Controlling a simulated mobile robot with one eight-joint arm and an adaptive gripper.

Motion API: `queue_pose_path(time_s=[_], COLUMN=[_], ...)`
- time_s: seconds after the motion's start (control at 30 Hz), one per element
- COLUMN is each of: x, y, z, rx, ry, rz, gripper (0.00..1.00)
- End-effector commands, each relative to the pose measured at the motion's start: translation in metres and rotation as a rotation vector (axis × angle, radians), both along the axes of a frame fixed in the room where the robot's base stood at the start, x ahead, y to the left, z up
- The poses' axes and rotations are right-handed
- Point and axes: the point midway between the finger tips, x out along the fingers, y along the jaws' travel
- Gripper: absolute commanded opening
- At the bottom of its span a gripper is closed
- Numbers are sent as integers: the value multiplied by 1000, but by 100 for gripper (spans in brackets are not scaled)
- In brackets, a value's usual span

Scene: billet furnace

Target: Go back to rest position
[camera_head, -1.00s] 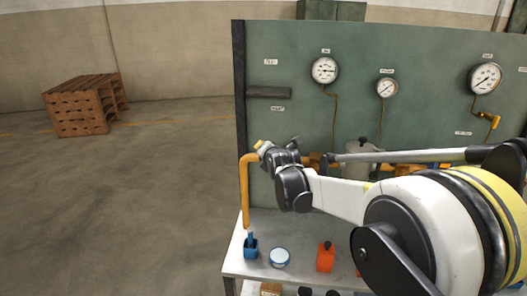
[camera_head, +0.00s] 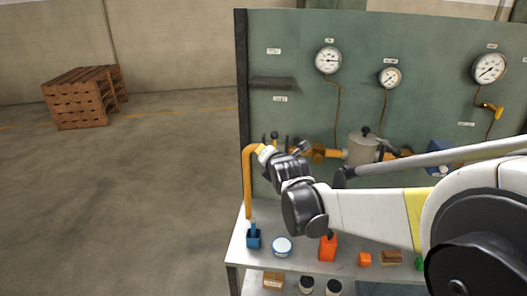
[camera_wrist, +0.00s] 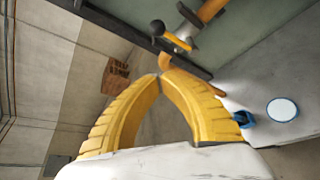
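My gripper (camera_head: 264,153) is in front of the upper bend of the orange pipe (camera_head: 248,190) at the panel's left edge. In the wrist view, its two yellow ribbed fingers (camera_wrist: 160,76) arch together and their tips meet, with nothing seen between them. The orange pipe (camera_wrist: 196,83) shows just past the fingertips there; I cannot tell whether they touch it. My arm stretches from the right across the front of the bench and hides part of the panel's lower piping.
The green panel (camera_head: 360,95) carries gauges (camera_head: 328,60) and piping with a grey vessel (camera_head: 362,150). The bench (camera_head: 240,243) below holds a blue holder (camera_head: 253,238), a round white-and-blue dish (camera_head: 282,246) and orange items (camera_head: 328,248).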

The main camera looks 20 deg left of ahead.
Motion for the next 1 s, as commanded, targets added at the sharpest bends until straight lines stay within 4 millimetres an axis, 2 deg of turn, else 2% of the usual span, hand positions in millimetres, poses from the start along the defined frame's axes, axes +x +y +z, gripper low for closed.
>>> queue_pose_path(time_s=[0.4,0.47,0.53,0.57,0.67,0.7,0.77,0.8,0.87,0.9,1.0], x=[0,0,-1,-2,-12,-20,-35,-48,-70,-87,-133], y=[-1,-6,-25,-37,-95,-124,-169,-197,-238,-263,-322], z=[0,1,3,5,10,11,10,9,4,-1,-18], rx=[1,13,52,79,219,291,412,497,627,716,948], ry=[2,15,58,89,230,299,402,468,560,617,735], rz=[-1,-13,-54,-83,-226,-303,-429,-516,-648,-740,-972], gripper=[0,0,0,0,0,0,0,0,0,0,0])
